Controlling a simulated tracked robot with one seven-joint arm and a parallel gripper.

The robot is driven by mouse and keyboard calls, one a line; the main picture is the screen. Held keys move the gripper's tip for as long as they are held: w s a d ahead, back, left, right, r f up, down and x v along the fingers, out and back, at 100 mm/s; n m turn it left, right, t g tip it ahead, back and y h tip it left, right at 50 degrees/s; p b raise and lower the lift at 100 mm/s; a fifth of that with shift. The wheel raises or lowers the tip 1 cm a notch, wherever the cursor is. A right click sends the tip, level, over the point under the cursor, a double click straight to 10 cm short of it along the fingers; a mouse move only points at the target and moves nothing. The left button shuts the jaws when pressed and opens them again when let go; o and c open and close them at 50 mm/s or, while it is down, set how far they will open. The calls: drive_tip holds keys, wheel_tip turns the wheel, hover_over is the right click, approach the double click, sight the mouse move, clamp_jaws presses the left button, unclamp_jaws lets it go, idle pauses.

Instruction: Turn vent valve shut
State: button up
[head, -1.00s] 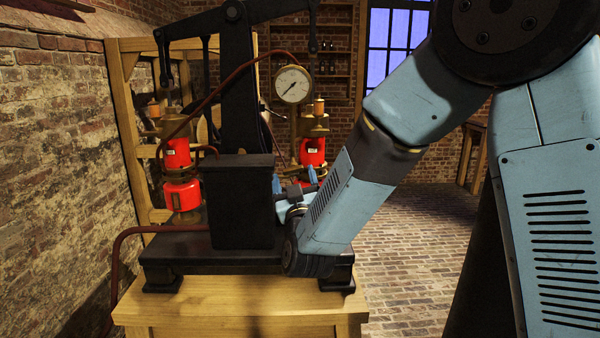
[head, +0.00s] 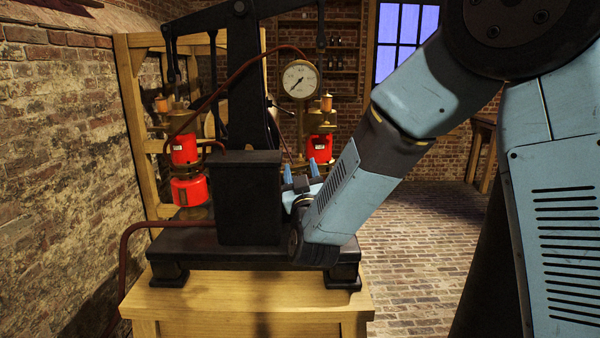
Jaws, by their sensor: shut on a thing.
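The black machine (head: 248,200) stands on a wooden bench, with a round white pressure gauge (head: 300,80) on its far side. My gripper (head: 300,171) is low behind the right side of the black box. Its two blue fingertips point up and stand a little apart, below the gauge. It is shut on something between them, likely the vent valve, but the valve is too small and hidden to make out. My blue forearm covers the area to the right. How far the valve is turned does not show.
Red jars with brass tops stand behind the machine, one stack at left (head: 187,190) and one at right (head: 319,147). A dark red hose (head: 165,224) runs along the left. The bench top (head: 250,290) is bare in front. The brick floor (head: 420,260) at right is clear.

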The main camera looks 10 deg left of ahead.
drive_tip(key=shift+c, duration=0.8)
drive_tip(key=shift+a+m+t+h, duration=0.15)
drive_tip(key=shift+m+h, duration=0.4)
drive_tip(key=shift+m, duration=0.6)
drive_tip(key=shift+d+m+t+h, duration=0.15)
drive_tip(key=shift+m+h, duration=0.4)
drive_tip(key=shift+m, duration=0.6)
drive_tip(key=shift+a, duration=0.1)
drive_tip(key=o, duration=1)
drive_tip(key=shift+o, duration=0.2)
drive_tip(key=v, duration=1.4)
drive_tip(key=shift+w+f, duration=0.1)
drive_tip(key=shift+f, duration=0.05)
